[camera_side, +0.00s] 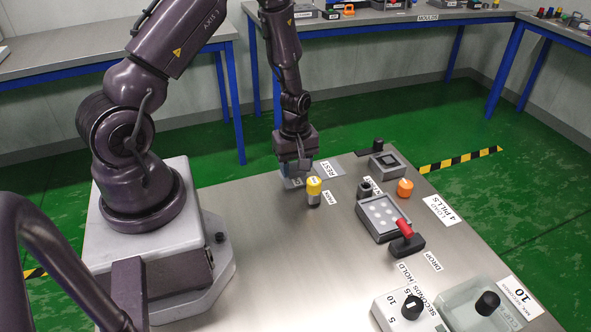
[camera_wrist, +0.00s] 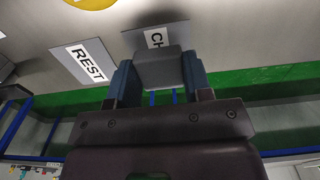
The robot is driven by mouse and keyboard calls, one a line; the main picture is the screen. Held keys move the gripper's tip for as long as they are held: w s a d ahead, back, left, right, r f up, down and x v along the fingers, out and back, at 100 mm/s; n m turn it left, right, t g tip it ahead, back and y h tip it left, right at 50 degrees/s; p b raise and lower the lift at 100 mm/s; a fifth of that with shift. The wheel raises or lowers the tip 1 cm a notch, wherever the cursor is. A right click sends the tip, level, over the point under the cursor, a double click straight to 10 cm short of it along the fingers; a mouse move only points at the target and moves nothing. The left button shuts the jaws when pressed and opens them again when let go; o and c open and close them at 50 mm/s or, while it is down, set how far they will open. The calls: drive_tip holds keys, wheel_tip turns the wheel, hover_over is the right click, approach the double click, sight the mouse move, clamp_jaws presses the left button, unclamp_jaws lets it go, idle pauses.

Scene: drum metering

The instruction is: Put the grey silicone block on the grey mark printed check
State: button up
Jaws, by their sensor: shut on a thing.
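My gripper (camera_wrist: 159,75) is shut on the grey silicone block (camera_wrist: 160,68), which sits between its two blue fingers in the wrist view. The grey mark printed check (camera_wrist: 178,34) lies just beyond the block there; its label shows only "CH" and the block hides the rest. In the side view my gripper (camera_side: 296,172) points down close over the check mark (camera_side: 288,184), and the fingers mostly hide the block. I cannot tell whether the block touches the surface. A second grey mark printed REST (camera_wrist: 85,62) lies beside the check mark.
A yellow-capped post (camera_side: 314,191) stands close in front of my gripper. To the right are a grey tray with white pills (camera_side: 382,217), a red-handled lever (camera_side: 405,235), an orange knob (camera_side: 405,187) and a dark square fixture (camera_side: 388,165). The table's near-left middle is clear.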

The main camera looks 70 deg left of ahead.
drive_tip(key=shift+f, duration=0.7)
drive_tip(key=shift+f, duration=0.2)
drive_tip(key=o, duration=1)
drive_tip(key=shift+r, duration=0.15)
